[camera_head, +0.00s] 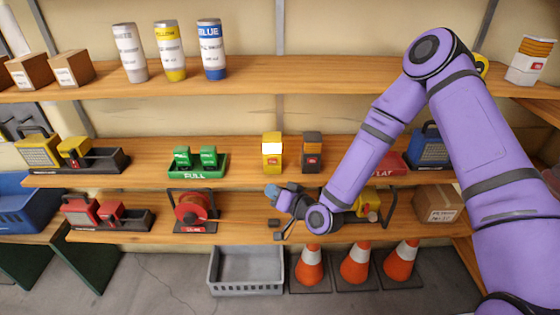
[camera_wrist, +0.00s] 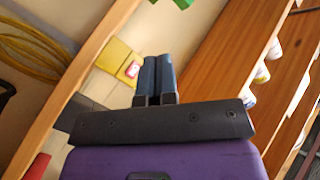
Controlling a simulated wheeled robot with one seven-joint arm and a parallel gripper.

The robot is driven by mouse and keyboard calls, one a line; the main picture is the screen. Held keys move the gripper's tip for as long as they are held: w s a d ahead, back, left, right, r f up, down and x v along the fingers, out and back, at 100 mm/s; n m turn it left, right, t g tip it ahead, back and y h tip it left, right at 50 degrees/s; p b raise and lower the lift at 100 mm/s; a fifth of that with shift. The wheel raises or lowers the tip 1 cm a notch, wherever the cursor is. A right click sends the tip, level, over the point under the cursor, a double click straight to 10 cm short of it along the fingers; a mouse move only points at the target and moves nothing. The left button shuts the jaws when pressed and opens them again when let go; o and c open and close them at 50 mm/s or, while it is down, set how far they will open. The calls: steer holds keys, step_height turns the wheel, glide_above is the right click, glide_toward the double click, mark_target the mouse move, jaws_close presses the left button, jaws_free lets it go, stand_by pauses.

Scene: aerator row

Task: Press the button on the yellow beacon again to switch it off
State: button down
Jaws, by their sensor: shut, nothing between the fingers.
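The yellow beacon (camera_head: 272,152) stands upright on the middle shelf, with a bright, pale lit panel on its front. In the wrist view, a yellow box (camera_wrist: 116,60) with a small red-and-white patch appears to be this beacon, tilted in the picture, left of my fingertips. My gripper (camera_head: 271,191) is in front of the shelves, just below the beacon in the head view. Its blue-grey fingers are together and empty in the wrist view (camera_wrist: 158,62). I see a gap between the fingers and the yellow box in that view. I cannot make out the button for certain.
A red reel (camera_head: 193,208) sits on the lower shelf. A grey crate (camera_head: 246,270) and orange cones (camera_head: 355,264) stand below.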

mark_target(273, 171)
steer(key=shift+w, duration=0.1)
steer(key=shift+w+d, duration=0.15)
steer(key=shift+w, duration=4.2)
steer(key=shift+w, duration=0.1)
steer(key=shift+w, duration=0.3)
steer(key=shift+w, duration=0.35)
steer(key=shift+s, duration=0.8)
steer(key=shift+s, duration=2.5)
